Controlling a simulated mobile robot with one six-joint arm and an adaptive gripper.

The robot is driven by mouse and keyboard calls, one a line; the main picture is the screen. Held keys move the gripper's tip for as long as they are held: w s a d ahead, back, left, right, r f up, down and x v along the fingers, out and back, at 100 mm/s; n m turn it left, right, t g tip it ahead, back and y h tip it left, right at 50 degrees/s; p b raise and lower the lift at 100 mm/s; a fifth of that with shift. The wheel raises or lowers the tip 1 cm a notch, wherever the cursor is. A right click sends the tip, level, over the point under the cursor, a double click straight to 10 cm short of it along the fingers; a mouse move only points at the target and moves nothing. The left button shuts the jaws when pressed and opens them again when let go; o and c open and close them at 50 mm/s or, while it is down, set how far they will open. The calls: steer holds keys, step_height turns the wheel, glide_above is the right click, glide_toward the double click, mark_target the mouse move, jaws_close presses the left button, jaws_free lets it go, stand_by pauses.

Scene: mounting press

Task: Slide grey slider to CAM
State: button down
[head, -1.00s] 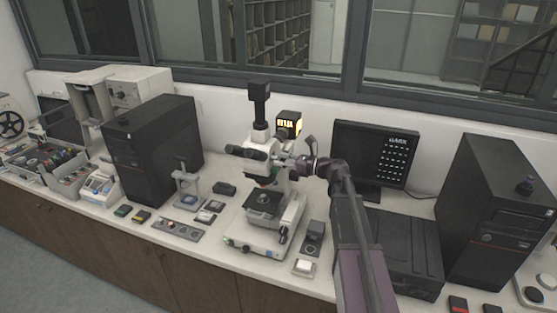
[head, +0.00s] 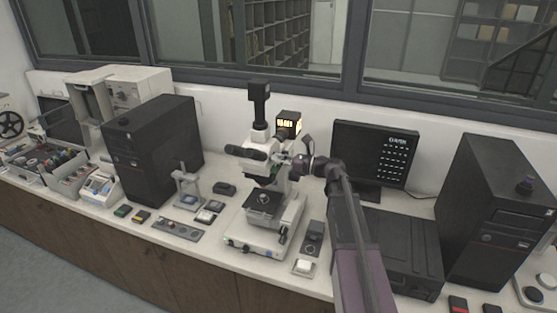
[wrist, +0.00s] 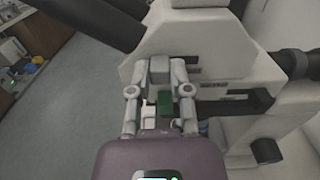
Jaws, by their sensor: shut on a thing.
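The white microscope (head: 292,212) stands in the middle of the bench, with a black camera (head: 259,104) on its top tube. My gripper (head: 299,163) is at the right side of the microscope head. In the wrist view, my gripper (wrist: 159,84) has its two fingers on either side of a small grey slider (wrist: 159,68) on the white microscope head and is shut on it. Dark label strips (wrist: 238,92) lie to the right of the slider; their lettering is too small to read. The slider's lower part is hidden by the gripper.
A black box (head: 402,250) lies to the right of the arm. A dark computer tower (head: 150,145) stands left of the microscope. Small devices lie at the bench front, including a grey panel (head: 178,229).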

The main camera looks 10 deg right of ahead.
mark_target(274, 152)
steer(key=w, duration=0.1)
steer(key=w+d, duration=0.1)
steer(key=w, duration=0.1)
steer(key=shift+d, duration=0.3)
steer(key=shift+s, duration=0.1)
steer(key=c, duration=0.6)
jaws_free()
steer(key=shift+o, duration=0.2)
steer(key=v, duration=1.2)
